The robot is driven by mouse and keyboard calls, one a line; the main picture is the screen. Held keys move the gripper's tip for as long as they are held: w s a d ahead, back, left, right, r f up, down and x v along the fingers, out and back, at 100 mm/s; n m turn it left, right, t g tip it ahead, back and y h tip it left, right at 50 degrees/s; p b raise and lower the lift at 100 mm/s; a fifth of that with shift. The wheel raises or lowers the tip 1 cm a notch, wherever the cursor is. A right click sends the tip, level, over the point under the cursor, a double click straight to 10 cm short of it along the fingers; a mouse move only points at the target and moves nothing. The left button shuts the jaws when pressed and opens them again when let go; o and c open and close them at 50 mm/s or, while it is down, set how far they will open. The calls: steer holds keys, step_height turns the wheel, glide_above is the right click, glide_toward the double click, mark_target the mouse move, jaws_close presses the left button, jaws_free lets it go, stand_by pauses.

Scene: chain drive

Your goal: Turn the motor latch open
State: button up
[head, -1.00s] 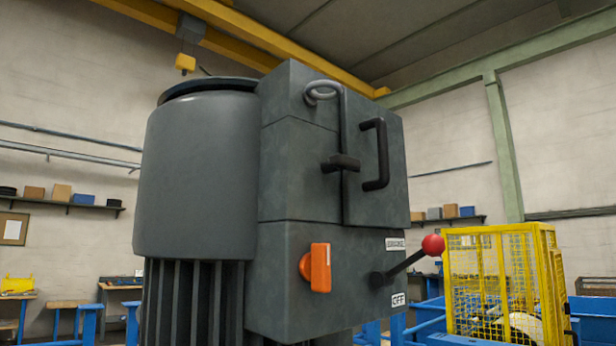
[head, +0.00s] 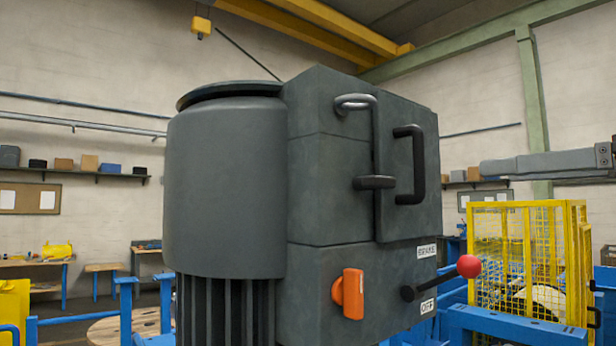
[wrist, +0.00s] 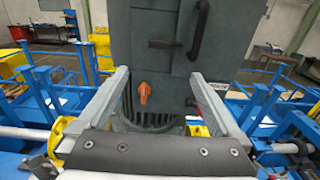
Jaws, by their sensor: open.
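The grey motor housing (head: 227,185) stands upright in the middle of the head view. A short black latch bar (head: 375,183) lies horizontally across the door seam on its upper box, below a bent grey rod. The latch bar also shows in the wrist view (wrist: 165,44). A black door handle (head: 417,165) is to its right. My gripper (head: 490,170) comes in from the right, its fingers pointing left and apart from the housing. In the wrist view my gripper (wrist: 159,78) is open and empty, its fingers spread toward the box.
An orange knob (head: 348,293) and a red-balled lever (head: 468,266) with an OFF label stick out from the lower box. A yellow mesh cage (head: 530,250) stands behind at right. Blue rails (wrist: 250,110) surround the motor base.

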mark_target(387, 182)
steer(key=p+x, duration=0.1)
steer(key=x, duration=1.6)
steer(key=shift+a+f+p, duration=0.1)
steer(key=shift+p, duration=0.3)
steer(key=shift+c, duration=0.2)
steer(key=c, duration=1.3)
steer(key=shift+c, duration=0.2)
